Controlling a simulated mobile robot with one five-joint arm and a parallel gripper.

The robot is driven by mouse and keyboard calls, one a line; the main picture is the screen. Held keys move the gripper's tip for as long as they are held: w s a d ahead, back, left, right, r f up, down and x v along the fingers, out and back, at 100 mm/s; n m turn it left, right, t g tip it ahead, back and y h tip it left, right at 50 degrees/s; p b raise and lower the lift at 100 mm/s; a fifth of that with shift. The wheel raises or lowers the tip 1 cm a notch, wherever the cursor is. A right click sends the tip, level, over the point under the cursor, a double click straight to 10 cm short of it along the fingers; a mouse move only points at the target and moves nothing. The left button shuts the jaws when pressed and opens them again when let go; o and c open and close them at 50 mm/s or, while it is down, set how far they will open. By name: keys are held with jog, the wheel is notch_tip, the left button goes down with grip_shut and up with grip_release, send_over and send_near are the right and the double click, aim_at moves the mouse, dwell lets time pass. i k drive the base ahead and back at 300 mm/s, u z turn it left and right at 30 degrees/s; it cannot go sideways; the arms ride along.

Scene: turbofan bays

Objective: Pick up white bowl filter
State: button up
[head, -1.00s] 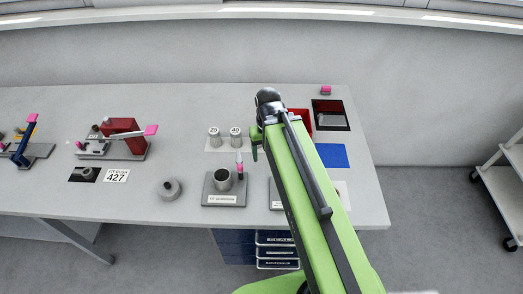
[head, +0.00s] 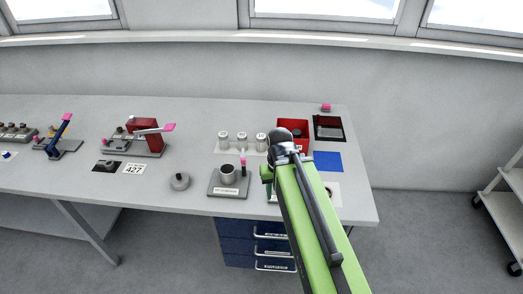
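Several small whitish cylinders stand in a row on a pale mat towards the back of the bench: a left one (head: 223,137), a middle one (head: 242,140) and a right one (head: 261,142). I cannot tell which, if any, is the white bowl filter. My green arm crosses the right part of the bench, its dark joint just right of the row. My gripper cannot be made out; the arm hides the area below it. No object is seen held.
A grey stand with a cup (head: 227,173) and a round grey part (head: 180,181) are in front. A red bin (head: 293,132), blue mat (head: 328,161) and dark tray (head: 328,127) lie right. Clamp fixtures stand left. A trolley (head: 502,190) is beyond the bench's right end.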

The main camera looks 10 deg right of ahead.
aim_at(260, 137)
jog(key=u, duration=0.15)
jog(key=k, duration=0.1)
jog(key=u, duration=3.1)
jog(key=k, duration=1.55)
jog(key=z, duration=1.35)
jog(key=i, duration=1.7)
